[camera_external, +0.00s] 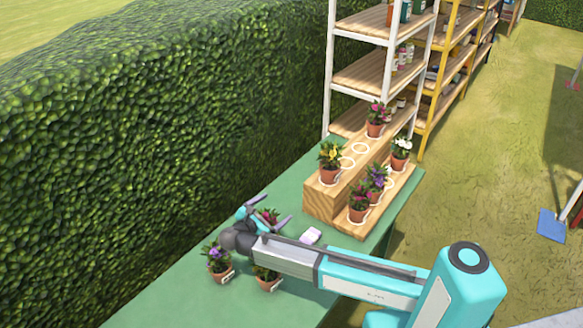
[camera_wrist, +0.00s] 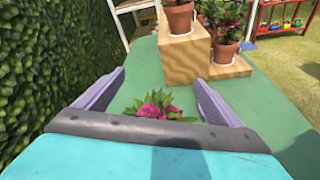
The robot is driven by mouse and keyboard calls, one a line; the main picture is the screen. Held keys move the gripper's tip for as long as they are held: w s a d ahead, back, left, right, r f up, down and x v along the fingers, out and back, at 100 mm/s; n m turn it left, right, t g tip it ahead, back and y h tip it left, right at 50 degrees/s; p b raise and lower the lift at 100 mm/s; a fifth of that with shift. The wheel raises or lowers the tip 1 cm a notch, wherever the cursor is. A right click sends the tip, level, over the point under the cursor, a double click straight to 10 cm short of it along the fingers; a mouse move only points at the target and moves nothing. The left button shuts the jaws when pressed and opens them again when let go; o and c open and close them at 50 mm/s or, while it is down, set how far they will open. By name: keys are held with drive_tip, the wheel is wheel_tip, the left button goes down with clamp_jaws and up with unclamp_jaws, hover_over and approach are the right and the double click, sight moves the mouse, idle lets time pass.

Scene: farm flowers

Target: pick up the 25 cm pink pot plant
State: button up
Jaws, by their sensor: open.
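A pink-flowered pot plant (camera_wrist: 158,106) shows between the two fingers of my gripper (camera_wrist: 152,98) in the wrist view, with its pot hidden behind the gripper body. In the external view a pink plant (camera_external: 268,215) is beside my gripper (camera_external: 268,214) on the green table, partly covered by it. My gripper is open, its fingers spread apart on either side of the flowers. I cannot tell whether they touch the plant. Other pink plants stand on the wooden step stand, one on the upper step (camera_external: 377,118) and one on the lower step (camera_external: 360,200). Heights cannot be read.
A purple plant (camera_external: 217,258) and another pot (camera_external: 267,280) stand close to my arm on the green table (camera_external: 170,298). A small pale block (camera_external: 311,236) lies nearby. The wooden step stand (camera_external: 322,200) is beyond, with several plants. A hedge (camera_external: 130,150) borders the left.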

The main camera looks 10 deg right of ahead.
drive_tip(key=s+a+f+n+y+b, duration=0.1)
drive_tip(key=s+a+f+n, duration=0.3)
drive_tip(key=s+a+f, duration=0.3)
drive_tip(key=s+a, duration=0.3)
drive_tip(key=a, duration=0.1)
drive_tip(key=shift+s+f+n+g+y+b, duration=0.15)
drive_tip(key=shift+s+n+g+y+b, duration=0.15)
drive_tip(key=shift+s+b, duration=0.05)
drive_tip(key=shift+w, duration=0.1)
drive_tip(key=shift+p+x, duration=0.6)
drive_tip(key=shift+x, duration=3.7)
drive_tip(key=shift+w+d, duration=0.3)
drive_tip(key=shift+d, duration=0.15)
drive_tip(key=shift+p+x, duration=0.7)
drive_tip(key=shift+x, duration=1.4)
drive_tip(key=shift+f, duration=0.1)
drive_tip(key=shift+s, duration=0.1)
